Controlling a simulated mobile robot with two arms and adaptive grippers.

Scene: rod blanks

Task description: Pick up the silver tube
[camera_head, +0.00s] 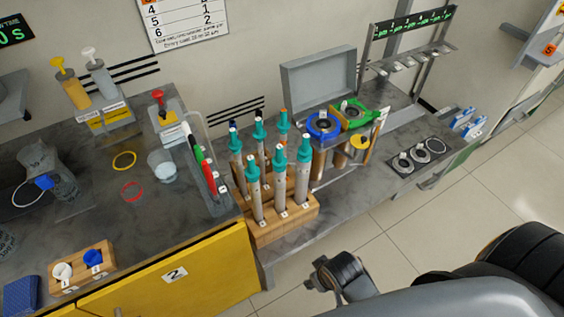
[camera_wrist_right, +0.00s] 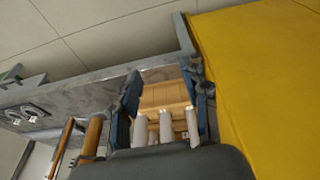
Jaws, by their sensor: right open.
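Several silver-grey tubes (camera_head: 280,193) with teal caps stand upright in a wooden rack (camera_head: 275,232) on the lower bench, right of the yellow cabinet. They look alike, so I cannot tell one out as the silver tube. In the right wrist view my right gripper (camera_wrist_right: 161,75) is open, with its two fingers apart. Pale tubes (camera_wrist_right: 166,125) and the wooden rack (camera_wrist_right: 165,97) show between the fingers, and no tube is gripped. My palm hides the tubes' lower part of the picture. My left gripper is not in view.
A tray with red, green and black pens (camera_head: 207,170) stands close left of the rack. Blue and green reels (camera_head: 322,125) and brown rods stand to its right. The yellow cabinet (camera_head: 185,275) rises beside the rack. Open floor (camera_head: 400,240) lies in front.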

